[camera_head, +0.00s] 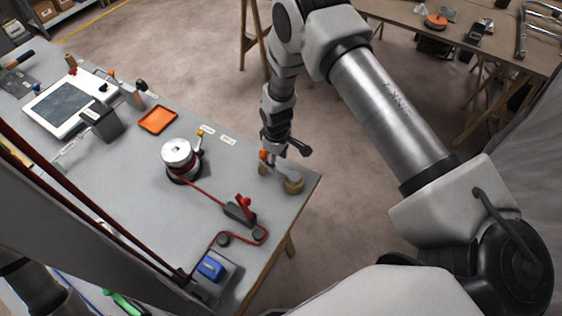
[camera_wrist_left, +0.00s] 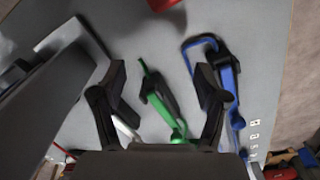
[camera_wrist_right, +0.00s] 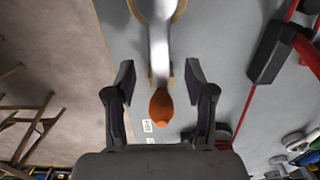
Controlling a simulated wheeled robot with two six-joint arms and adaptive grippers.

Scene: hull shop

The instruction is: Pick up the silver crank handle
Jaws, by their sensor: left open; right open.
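The silver crank handle (camera_wrist_right: 160,45) has a flat silver arm and an orange knob (camera_wrist_right: 160,106). It rests on tan supports at the corner of the grey table, and in the head view it shows (camera_head: 284,172) just below my right gripper. My right gripper (camera_wrist_right: 160,80) is open, with one finger on each side of the crank handle and visible gaps between. In the head view the right gripper (camera_head: 283,150) hangs over the table corner. My left gripper (camera_wrist_left: 161,82) is open and empty above a green tool (camera_wrist_left: 160,100) and a blue tool (camera_wrist_left: 228,75).
A silver winch (camera_head: 178,153) with a red line stands left of the crank handle. The line runs by a black clutch with a red lever (camera_head: 242,208) to a blue block (camera_head: 210,267). An orange tray (camera_head: 158,119) lies farther back. Open floor lies right of the table edge.

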